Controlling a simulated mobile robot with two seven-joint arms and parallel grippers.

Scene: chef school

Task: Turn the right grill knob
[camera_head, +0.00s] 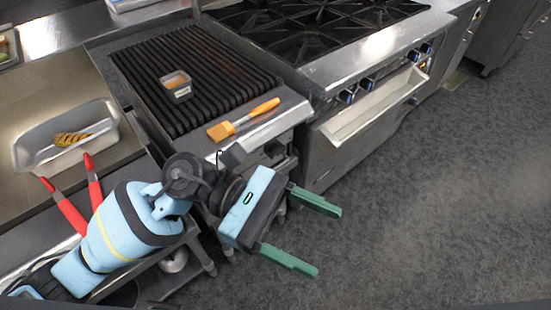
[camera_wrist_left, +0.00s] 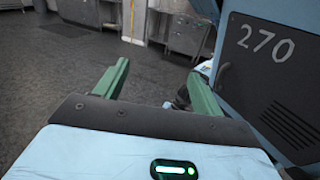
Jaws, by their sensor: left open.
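The black ribbed grill (camera_head: 195,75) stands left of the stove, with a steel front ledge (camera_head: 275,112). Its front face (camera_head: 284,143) shows only in part below the ledge. My left arm and wrist cover much of that face, and I cannot make out the right grill knob clearly. My left gripper (camera_head: 320,240) is open and empty, out over the floor in front of the grill, with its green fingers apart and pointing right. In the left wrist view the open fingers (camera_wrist_left: 158,75) have nothing between them. My right gripper is not in view.
An orange brush (camera_head: 243,119) lies on the grill's ledge, and a small container (camera_head: 177,85) sits on the bars. The stove (camera_head: 365,65) has blue-ringed knobs and a protruding front tray (camera_head: 372,108). Red-handled tongs (camera_head: 70,210) lie at left. The floor (camera_head: 430,210) at right is clear.

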